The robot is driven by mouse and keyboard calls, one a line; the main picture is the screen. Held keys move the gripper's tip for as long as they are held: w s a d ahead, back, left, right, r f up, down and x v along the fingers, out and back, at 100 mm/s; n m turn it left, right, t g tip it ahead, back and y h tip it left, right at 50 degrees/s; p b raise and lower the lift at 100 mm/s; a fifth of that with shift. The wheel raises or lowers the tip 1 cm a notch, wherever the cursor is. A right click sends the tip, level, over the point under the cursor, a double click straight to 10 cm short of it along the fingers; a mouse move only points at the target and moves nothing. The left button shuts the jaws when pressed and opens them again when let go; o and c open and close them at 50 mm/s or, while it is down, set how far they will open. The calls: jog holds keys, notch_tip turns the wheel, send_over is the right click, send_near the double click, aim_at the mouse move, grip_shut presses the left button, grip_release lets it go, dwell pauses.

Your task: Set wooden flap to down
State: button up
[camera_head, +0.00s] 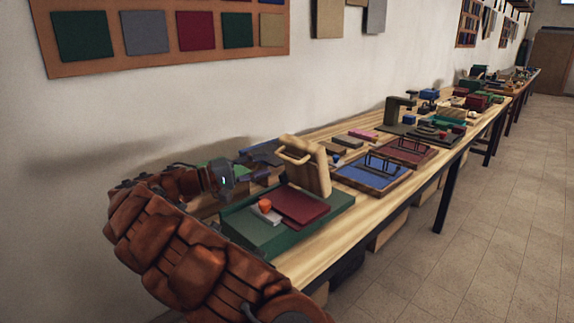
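The wooden flap (314,172) stands upright, tilted slightly, at the back right part of a green base (262,236) on the bench. A light wooden handle (293,155) sticks out from its upper left side. A dark red panel (302,205) lies flat on the base in front of the flap. An orange knob (265,205) on a pale block is left of the panel. My gripper (238,178) is left of the flap, behind the base, and apart from the handle. Its fingers are small and unclear against dark things behind, so its opening cannot be read.
A blue tray (372,176) and a red tray (407,152) with dark handles lie to the right on the long wooden bench (345,222). More small devices stand farther along. A wall with colour swatch boards runs behind. The tiled floor (470,240) at the right is clear.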

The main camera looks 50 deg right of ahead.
aim_at(287, 158)
jog(key=shift+x, duration=3.9)
jog(key=shift+w, duration=0.1)
grip_shut()
